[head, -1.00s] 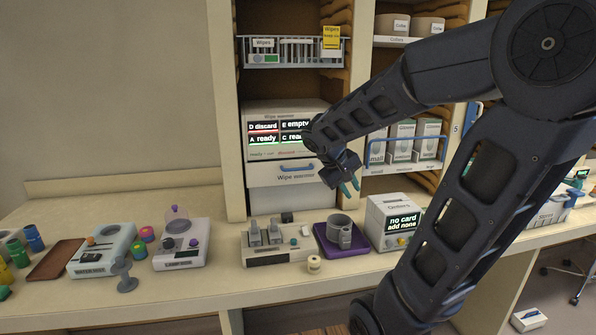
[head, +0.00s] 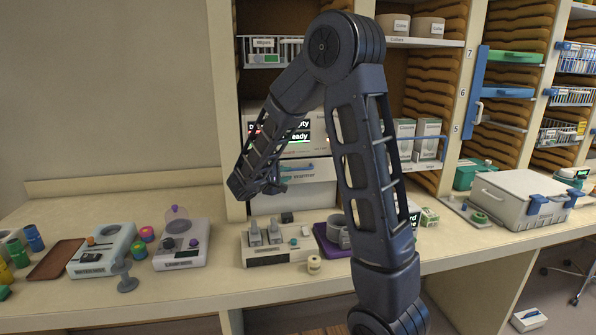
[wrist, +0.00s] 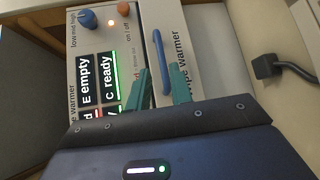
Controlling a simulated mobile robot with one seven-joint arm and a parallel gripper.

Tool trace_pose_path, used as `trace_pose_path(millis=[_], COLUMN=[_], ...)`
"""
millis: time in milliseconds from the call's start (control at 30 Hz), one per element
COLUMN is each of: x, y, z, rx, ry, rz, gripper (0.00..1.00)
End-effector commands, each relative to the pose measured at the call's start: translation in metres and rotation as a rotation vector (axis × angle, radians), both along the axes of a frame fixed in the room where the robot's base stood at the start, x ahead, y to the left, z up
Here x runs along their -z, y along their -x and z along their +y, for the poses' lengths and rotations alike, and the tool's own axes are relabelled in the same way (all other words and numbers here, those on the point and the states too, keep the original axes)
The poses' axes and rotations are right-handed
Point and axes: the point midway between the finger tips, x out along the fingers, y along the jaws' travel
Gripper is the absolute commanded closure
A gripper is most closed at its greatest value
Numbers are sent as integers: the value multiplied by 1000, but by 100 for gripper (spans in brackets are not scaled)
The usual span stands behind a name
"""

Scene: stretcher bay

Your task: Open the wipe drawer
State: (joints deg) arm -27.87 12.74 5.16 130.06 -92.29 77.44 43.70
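The wipe warmer (head: 310,150) is a pale box with a lit status display in the shelf bay, partly hidden by my arm. Its drawer front (head: 318,172) looks closed and also shows in the wrist view (wrist: 190,55). The drawer's blue bar handle (wrist: 158,50) runs upright in the wrist view. My gripper (wrist: 161,72) is open, with one teal finger on each side of the handle in that view. I cannot tell whether the fingers touch the handle. In the head view my gripper is mostly hidden behind my arm.
A wire basket (head: 258,55) is above the warmer. A cable with a black plug (wrist: 265,66) is beside the drawer in the wrist view.

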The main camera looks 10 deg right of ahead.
Motion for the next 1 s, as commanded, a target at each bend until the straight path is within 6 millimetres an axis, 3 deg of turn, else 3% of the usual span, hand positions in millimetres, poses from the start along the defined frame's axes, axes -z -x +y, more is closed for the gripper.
trace_pose_path(millis=[100, 233, 733, 1000], x=[4, 5, 17, 20], y=[-6, -12, -65, -80], z=[11, 8, -47, -63], rx=[-30, -36, -33, -34], ry=[18, 21, 21, 20], rz=[-13, -17, -15, -15], gripper=[78, 78, 78, 78])
